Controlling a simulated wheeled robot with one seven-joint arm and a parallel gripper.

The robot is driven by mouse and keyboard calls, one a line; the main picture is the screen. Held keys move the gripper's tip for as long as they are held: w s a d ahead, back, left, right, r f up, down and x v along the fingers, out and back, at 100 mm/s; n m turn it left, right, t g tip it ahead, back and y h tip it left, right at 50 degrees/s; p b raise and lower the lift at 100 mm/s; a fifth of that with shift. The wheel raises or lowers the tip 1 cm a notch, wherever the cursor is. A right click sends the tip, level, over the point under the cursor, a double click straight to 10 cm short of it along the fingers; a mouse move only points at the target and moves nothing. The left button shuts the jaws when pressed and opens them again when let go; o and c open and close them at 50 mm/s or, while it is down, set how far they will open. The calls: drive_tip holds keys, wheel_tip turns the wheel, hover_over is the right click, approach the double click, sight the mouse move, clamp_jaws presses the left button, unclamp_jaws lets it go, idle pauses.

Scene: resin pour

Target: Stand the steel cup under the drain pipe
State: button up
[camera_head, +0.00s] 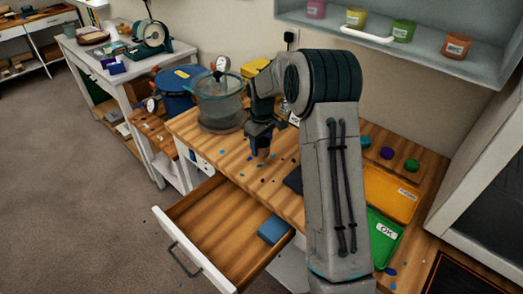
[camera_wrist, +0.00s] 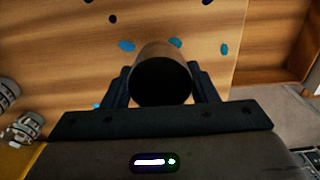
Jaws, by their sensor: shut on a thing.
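The steel cup (camera_wrist: 160,58) is a grey cylinder with a dark round end facing the camera in the wrist view. My gripper (camera_wrist: 160,88) is shut on it, one finger on each side. In the head view my gripper (camera_head: 261,146) points down over the wooden bench, near its front edge and right of the clear vessel. The cup cannot be made out clearly there. I cannot tell whether its base touches the bench. I cannot pick out the drain pipe for certain in either view.
A clear vessel (camera_head: 219,104) and blue pot (camera_head: 178,92) stand left of my gripper. An open drawer (camera_head: 205,222) holding a blue block (camera_head: 273,230) juts out below. Orange (camera_head: 388,195) and green (camera_head: 381,238) trays lie right. Blue drops dot the bench (camera_head: 196,137).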

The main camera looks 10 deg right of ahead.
sight(262, 152)
drive_tip(key=shift+f+p, duration=0.3)
drive_tip(key=shift+f, duration=1.4)
drive_tip(key=shift+f, duration=0.2)
drive_tip(key=o, duration=1)
drive_tip(key=shift+r, duration=0.1)
